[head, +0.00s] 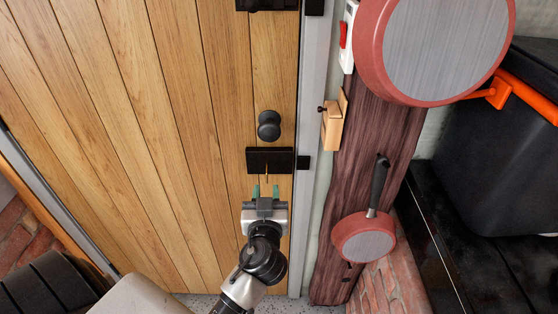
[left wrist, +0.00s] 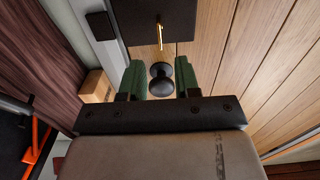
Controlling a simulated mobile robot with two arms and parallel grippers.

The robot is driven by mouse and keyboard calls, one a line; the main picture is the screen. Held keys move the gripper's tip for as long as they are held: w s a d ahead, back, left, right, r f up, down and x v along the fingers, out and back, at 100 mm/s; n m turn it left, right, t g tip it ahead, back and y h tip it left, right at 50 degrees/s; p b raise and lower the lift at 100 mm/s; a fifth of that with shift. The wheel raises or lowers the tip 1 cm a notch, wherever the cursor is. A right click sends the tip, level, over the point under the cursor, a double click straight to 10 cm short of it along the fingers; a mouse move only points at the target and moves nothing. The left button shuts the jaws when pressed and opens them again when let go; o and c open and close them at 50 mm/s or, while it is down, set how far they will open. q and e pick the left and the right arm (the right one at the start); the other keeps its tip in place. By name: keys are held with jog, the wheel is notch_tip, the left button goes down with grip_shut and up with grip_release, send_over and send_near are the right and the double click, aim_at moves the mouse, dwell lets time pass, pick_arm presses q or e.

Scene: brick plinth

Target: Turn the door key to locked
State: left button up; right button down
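The brass key (head: 267,179) sits in a black lock plate (head: 284,160) near the edge of the wooden door (head: 150,110). The key shows as a thin brass line against the plate; its turn angle is hard to tell. In the left wrist view the key (left wrist: 159,35) is near the top, under the plate (left wrist: 182,22). My left gripper (head: 265,190) is open, its green fingertips apart just below the key in the head view, with nothing between them. The fingers also show in the left wrist view (left wrist: 160,76). My right gripper is not in view.
A black round knob (head: 268,125) is on the door above the lock plate in the head view. To the right are the pale door frame (head: 308,190), a small wooden box (head: 332,127) and hanging red pans (head: 365,238). A black bin (head: 490,150) stands further right.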

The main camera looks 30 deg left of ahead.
aim_at(267, 167)
pick_arm(q)
jog(key=p+x, duration=0.2)
jog(key=x, duration=0.6)
jog(key=shift+w+a, duration=0.2)
jog(key=shift+w, duration=0.1)
jog(key=shift+w+a, duration=0.25)
jog(key=shift+w, duration=0.1)
grip_shut()
